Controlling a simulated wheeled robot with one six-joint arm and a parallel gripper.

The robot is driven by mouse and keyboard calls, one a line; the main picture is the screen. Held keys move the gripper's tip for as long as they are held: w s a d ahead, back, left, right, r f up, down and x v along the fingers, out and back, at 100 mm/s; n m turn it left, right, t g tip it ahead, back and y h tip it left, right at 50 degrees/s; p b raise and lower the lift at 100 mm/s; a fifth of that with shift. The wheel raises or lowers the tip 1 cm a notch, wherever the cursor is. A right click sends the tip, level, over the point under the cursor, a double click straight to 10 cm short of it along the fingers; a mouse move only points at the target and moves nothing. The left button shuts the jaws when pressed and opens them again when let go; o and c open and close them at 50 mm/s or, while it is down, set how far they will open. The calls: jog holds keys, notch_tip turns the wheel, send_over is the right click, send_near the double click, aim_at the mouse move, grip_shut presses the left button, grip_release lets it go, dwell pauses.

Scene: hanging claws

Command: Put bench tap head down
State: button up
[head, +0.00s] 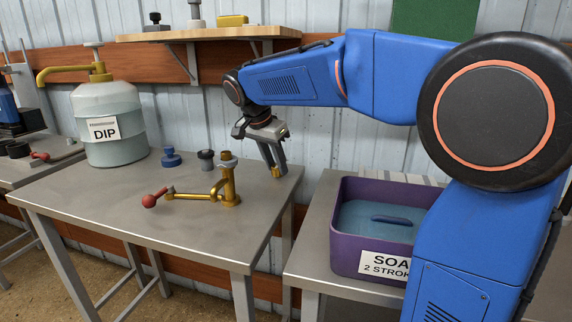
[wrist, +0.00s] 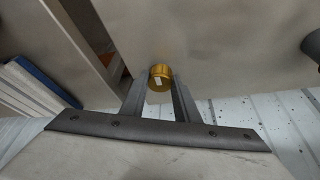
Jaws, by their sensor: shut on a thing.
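My gripper (head: 275,172) is shut on a small brass-coloured cylinder (head: 276,172), which I take to be the bench tap head. The wrist view shows the cylinder (wrist: 161,72) between the fingertips, with a white mark on its side. It is over the back right part of the grey bench (head: 110,200); I cannot tell whether it touches the top. A brass tap body (head: 229,188) stands upright on the bench, left of my gripper. A lever with a red ball end (head: 149,201) reaches left from it.
A blue knob (head: 171,158) and a dark knob (head: 206,159) stand behind the tap. A white jug marked DIP (head: 108,125) stands at the back left. A purple soap tub (head: 347,225) is on the lower right table. The front of the bench is clear. A wooden shelf (head: 190,35) is above.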

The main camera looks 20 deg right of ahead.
jog(key=shift+f, duration=0.35)
jog(key=shift+f, duration=0.1)
jog(key=o, duration=1.1)
jog(key=shift+v, duration=3.9)
